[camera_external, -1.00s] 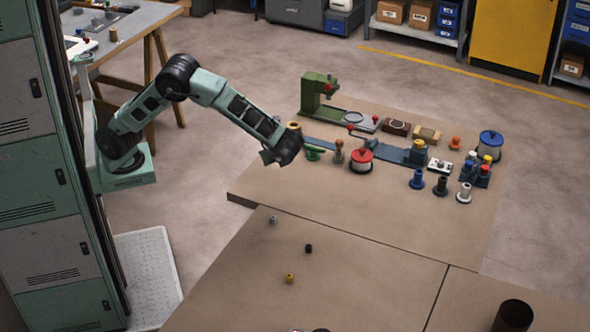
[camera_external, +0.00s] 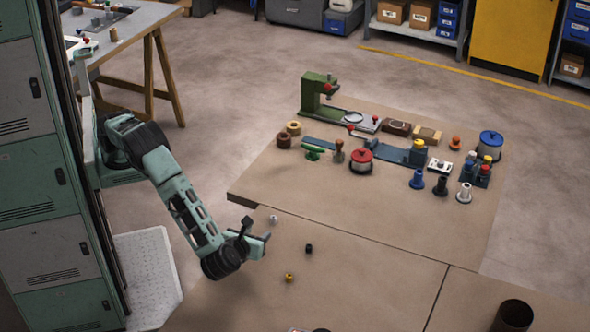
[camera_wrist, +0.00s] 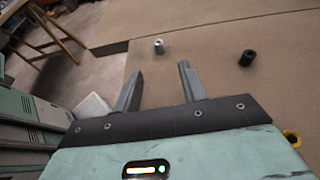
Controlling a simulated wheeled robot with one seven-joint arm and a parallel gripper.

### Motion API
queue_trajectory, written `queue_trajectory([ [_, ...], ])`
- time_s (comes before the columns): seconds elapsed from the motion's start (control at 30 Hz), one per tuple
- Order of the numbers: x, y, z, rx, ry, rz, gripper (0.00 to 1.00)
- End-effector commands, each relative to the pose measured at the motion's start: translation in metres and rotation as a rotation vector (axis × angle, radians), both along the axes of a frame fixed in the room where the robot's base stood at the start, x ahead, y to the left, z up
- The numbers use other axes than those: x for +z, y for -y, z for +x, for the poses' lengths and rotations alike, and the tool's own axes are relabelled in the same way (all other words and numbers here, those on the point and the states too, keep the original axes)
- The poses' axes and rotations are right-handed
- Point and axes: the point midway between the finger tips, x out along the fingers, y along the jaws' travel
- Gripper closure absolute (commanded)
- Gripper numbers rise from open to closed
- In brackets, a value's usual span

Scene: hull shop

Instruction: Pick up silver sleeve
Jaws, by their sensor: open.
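The silver sleeve (camera_external: 274,219) is a small pale cylinder on the near brown table, close to its back-left edge. In the wrist view the silver sleeve (camera_wrist: 159,46) stands beyond my fingertips, between their lines. My gripper (camera_external: 257,233) is low over the table's left edge, just left of and nearer than the sleeve, not touching it. In the wrist view my gripper (camera_wrist: 160,72) is open and empty, its two fingers apart.
A black sleeve (camera_external: 309,248) and a yellow sleeve (camera_external: 289,277) stand to the right and nearer. The back table (camera_external: 300,195) holds a green press (camera_external: 313,95), a red-lidded pot (camera_external: 361,161) and several other parts. A dark cylinder (camera_external: 513,316) stands at the near right.

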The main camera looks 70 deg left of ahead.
Motion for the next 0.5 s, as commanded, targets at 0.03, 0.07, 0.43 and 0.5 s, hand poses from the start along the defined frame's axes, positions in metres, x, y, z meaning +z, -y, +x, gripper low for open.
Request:
queue_trajectory([
  [0.03, -0.004, -0.009, 0.007, 0.002, 0.000, 0.003, 0.58],
  [0.07, -0.006, -0.012, 0.011, 0.001, 0.000, 0.003, 0.58],
  [0.43, -0.021, -0.039, 0.034, 0.001, 0.000, 0.000, 0.58],
  [0.5, -0.024, -0.045, 0.038, 0.002, 0.001, 0.001, 0.58],
])
